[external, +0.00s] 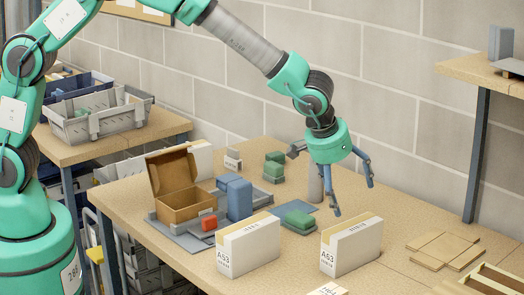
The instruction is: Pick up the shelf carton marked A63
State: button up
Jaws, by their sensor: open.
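Two white shelf cartons with tan tops stand upright on the tabletop in the external view, both marked A63. One carton (248,246) is near the front centre of the table. The other carton (351,246) stands to its right. My gripper (352,199) is open and empty, with its blue fingers spread and pointing down. In the picture it is above and slightly behind the right carton, apart from it. The exact depth between them is hard to tell.
An open brown box (183,207), a blue item (236,198), a red item (209,223) and green items (299,220) are on the table (300,262). Flat cardboard pieces (443,250) lie at right. A shelf post (476,155) rises behind. A grey crate (97,115) is at left.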

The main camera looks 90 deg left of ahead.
aim_at(355, 228)
jog(key=shift+w+a+f, duration=0.15)
jog(key=shift+w+f, duration=0.2)
jog(key=shift+f, duration=0.1)
jog(key=shift+f, duration=0.15)
jog(key=shift+x, duration=4.2)
jog(key=shift+a, duration=0.1)
jog(key=shift+x, duration=2.55)
jog(key=shift+s+a+f+b, duration=0.15)
jog(key=shift+f+b, duration=0.1)
jog(key=shift+b, duration=0.3)
jog(key=c, duration=1.6)
